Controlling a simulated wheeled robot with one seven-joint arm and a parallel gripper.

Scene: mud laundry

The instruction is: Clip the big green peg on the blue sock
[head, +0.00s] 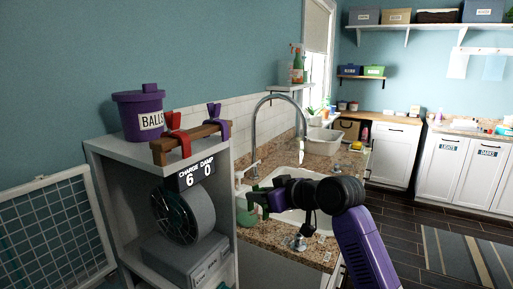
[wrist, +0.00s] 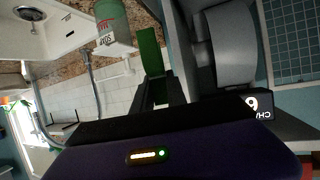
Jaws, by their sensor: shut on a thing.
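My gripper (head: 268,197) is shut on the big green peg, which shows as a dark green bar between the fingers in the wrist view (wrist: 150,50). In the head view the peg (head: 257,199) is small and partly merged with a green container behind it. The gripper is held out beside the white shelf unit, near the sink. I cannot make out a blue sock in either view. Pale cloths (head: 493,67) hang below the far right wall shelf, too small to identify.
The shelf unit (head: 105,150) bears a purple BALLS pot (head: 142,113) and a wooden rail (head: 160,151) with red (head: 178,136) and purple (head: 217,123) pegs. A tall tap (head: 253,125) rises by the sink. Dark floor (head: 398,228) at the right is open, with a striped rug (head: 462,258).

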